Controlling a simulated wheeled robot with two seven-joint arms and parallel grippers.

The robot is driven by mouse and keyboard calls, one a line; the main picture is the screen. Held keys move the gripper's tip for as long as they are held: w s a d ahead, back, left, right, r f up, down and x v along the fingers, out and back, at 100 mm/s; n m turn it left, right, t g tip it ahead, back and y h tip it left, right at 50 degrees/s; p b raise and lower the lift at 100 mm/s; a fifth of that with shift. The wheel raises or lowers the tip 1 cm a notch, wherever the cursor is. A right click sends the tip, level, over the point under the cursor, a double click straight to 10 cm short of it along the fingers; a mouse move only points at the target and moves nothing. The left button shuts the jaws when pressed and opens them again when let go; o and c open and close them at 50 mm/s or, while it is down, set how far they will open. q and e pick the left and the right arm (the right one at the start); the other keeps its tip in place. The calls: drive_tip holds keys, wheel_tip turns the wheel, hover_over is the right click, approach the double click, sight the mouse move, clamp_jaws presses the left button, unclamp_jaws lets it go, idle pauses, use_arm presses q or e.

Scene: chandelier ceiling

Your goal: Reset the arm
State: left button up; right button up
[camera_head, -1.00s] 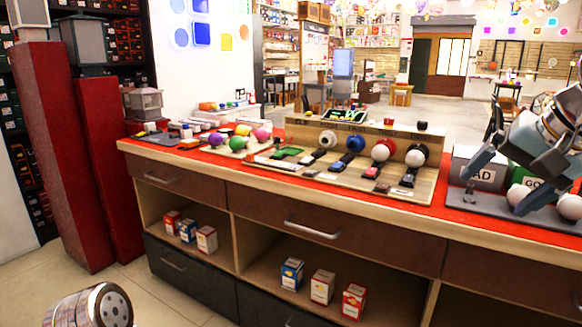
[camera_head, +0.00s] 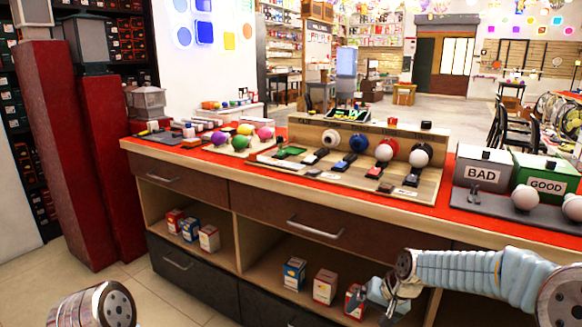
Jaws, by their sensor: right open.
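My right arm (camera_head: 460,275) comes in from the right edge, low in front of the counter. Its right gripper (camera_head: 374,306) points left and down, with the jaws open and nothing visible between them. It overlaps the rightmost red and white box (camera_head: 354,298) on the lower shelf in the picture; I cannot tell whether they touch. Only a round metal link of my left arm (camera_head: 95,308) shows at the bottom left; the left gripper is out of view.
The counter (camera_head: 330,185) holds a wooden display (camera_head: 400,190) with several coloured balls. A BAD box (camera_head: 482,173) and a green GOOD box (camera_head: 545,186) stand at right, with white balls before them. Red pillars (camera_head: 65,150) stand at left. Floor at the lower left is clear.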

drive_tip(key=s+a+f+g, duration=0.1)
drive_tip(key=s+a+f, duration=0.15)
drive_tip(key=f, duration=0.35)
drive_tip(key=s+a+f, duration=0.1)
drive_tip(key=s+f, duration=0.2)
drive_tip(key=f, duration=0.4)
drive_tip(key=s+a+f+g, duration=0.1)
drive_tip(key=s+a+f, duration=0.1)
drive_tip(key=s+f, duration=0.5)
drive_tip(key=s+a+f+n, duration=0.1)
drive_tip(key=s+a+f, duration=0.2)
drive_tip(key=s+f, duration=0.4)
drive_tip(key=s, duration=0.6)
drive_tip(key=shift+f+n+g+y, duration=0.25)
drive_tip(key=shift+n+g+y, duration=0.05)
drive_tip(key=shift+g+y, duration=0.1)
